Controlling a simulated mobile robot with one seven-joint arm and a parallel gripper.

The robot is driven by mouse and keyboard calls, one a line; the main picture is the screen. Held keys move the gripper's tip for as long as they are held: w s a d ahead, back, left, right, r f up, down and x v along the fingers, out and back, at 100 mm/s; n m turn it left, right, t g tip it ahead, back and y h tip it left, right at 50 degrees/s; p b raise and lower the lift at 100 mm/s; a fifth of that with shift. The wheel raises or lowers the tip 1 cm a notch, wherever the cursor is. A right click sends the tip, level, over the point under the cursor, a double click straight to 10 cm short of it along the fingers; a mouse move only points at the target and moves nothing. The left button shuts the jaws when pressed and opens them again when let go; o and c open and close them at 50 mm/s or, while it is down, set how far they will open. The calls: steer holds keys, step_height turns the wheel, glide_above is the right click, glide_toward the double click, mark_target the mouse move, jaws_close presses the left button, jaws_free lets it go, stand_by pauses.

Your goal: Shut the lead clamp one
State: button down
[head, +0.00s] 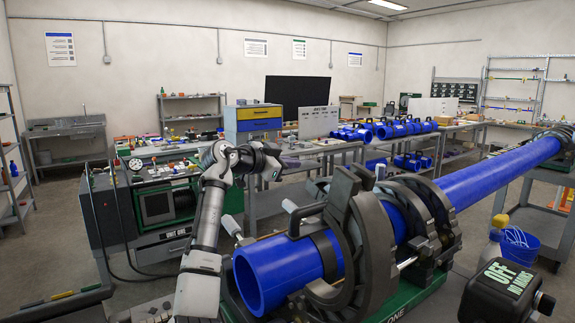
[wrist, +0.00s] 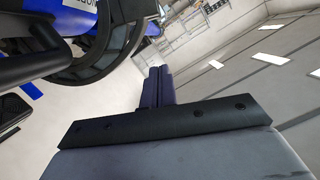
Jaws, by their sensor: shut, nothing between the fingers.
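The blue pipe (head: 485,187) runs through black ring clamps on the green fusion cart. The front clamp (head: 372,245) is around the near part of the pipe, above the word "ONE" on the green base (head: 420,300). A black handle (head: 303,220) shows at its left. I cannot tell whether its upper half is fully down. My gripper (head: 297,163) is shut and empty, above and left of the front clamp, apart from it. In the wrist view its fingers (wrist: 158,88) are together, with a black curved clamp part (wrist: 115,50) to their left.
A second clamp ring (head: 435,220) stands farther along the pipe. A green machine with a gauge (head: 160,205) is left of my arm. A black box marked "OFF" (head: 505,290) is at the front right. Workbenches with blue fittings (head: 400,126) stand behind.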

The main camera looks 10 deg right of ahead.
steer(key=w+d+f+p, duration=0.4)
steer(key=d+f, duration=0.1)
steer(key=d, duration=0.1)
steer(key=shift+w+f+p, duration=0.2)
steer(key=shift+f+p, duration=0.05)
steer(key=shift+p, duration=0.15)
